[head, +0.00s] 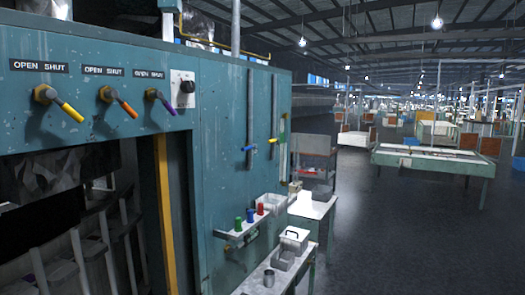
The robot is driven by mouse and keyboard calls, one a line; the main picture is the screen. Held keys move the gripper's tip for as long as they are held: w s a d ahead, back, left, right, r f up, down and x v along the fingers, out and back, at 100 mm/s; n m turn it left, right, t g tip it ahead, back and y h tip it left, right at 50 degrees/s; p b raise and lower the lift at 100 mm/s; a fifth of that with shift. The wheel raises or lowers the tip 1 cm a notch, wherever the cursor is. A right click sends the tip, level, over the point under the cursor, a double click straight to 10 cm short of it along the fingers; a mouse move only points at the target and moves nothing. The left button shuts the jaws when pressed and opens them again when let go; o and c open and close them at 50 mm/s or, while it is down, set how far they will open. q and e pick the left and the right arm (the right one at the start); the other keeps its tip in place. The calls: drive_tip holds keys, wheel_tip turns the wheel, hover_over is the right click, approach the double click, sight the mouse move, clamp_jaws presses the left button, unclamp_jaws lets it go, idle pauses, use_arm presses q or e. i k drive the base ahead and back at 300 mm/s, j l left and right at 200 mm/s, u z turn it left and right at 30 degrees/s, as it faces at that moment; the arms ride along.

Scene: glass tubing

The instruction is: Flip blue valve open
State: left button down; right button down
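The blue valve (249,148) is a small blue handle on a vertical grey pipe on the right part of the teal machine (223,110). Its handle lies roughly crosswise to the pipe, tilted slightly. It is small and far off, so its fine detail is hard to tell. Neither of my grippers shows in the head view.
Yellow (70,112), orange (124,107) and purple (160,101) levers sit under OPEN SHUT labels at left. Another valve with a yellow handle (272,141) is right of the blue one. A shelf (234,233) and bench (252,284) stand below. Open floor (390,250) lies right.

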sight(252, 146)
drive_tip(key=i+l, duration=0.25)
drive_tip(key=i, duration=0.2)
drive_tip(key=i+l+z, duration=0.1)
drive_tip(key=i+l, duration=0.15)
drive_tip(key=i, duration=0.2)
drive_tip(key=i+l, duration=0.25)
drive_tip(key=i, duration=0.2)
drive_tip(key=i+l+z, duration=0.1)
drive_tip(key=i, duration=0.35)
drive_tip(key=l, duration=0.1)
